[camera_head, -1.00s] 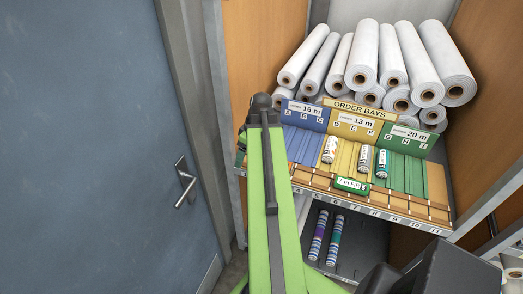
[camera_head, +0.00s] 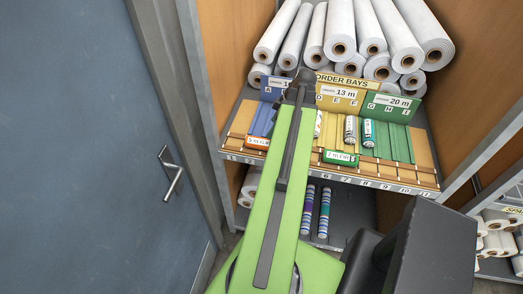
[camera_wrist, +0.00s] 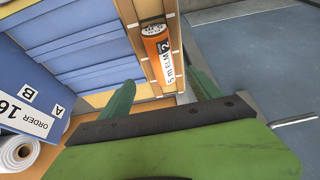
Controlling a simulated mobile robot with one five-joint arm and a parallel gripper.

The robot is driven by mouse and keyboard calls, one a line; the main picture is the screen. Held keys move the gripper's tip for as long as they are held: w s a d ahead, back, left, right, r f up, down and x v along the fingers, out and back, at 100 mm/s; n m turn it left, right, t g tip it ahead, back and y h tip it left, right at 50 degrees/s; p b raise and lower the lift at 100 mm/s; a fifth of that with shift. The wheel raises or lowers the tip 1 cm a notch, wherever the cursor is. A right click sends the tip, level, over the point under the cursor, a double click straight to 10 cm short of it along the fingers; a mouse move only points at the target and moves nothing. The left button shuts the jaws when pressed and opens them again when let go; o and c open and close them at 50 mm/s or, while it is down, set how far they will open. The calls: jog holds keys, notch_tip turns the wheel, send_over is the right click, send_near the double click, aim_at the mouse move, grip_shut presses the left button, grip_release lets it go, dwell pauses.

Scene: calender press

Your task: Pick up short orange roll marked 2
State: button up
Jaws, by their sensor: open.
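The short orange roll (camera_head: 257,142) lies in the front wooden rack at the left, below the blue bay. In the wrist view the orange roll (camera_wrist: 158,46) shows its white label with "5 m ELM" and a 2, and it lies in a wooden slot. My gripper (camera_wrist: 161,90) is open and empty, with its two green fingers apart. The roll appears ahead of the fingers, roughly in line with the gap between them, and is not between them. In the head view my arm hides part of the bays, and the fingers cannot be made out.
A short green roll (camera_head: 341,157) lies in the same rack to the right. Several upright-lying rolls rest in the yellow and green bays (camera_head: 391,143). Large white rolls (camera_head: 341,30) are stacked behind. A blue door (camera_head: 75,150) stands at the left.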

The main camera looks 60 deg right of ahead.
aim_at(264, 140)
jog(key=b+x, duration=0.3)
jog(key=x, duration=0.2)
jog(key=shift+s, duration=0.2)
jog(key=shift+w+f+b, duration=0.2)
jog(key=shift+f+b, duration=0.1)
jog(key=shift+f, duration=0.05)
jog(key=shift+r, duration=0.1)
jog(key=b+x, duration=0.4)
jog(key=x, duration=0.1)
jog(key=shift+a+f+b, duration=0.2)
jog(key=shift+b, duration=0.2)
jog(key=shift+r, duration=0.2)
jog(key=c, duration=1.5)
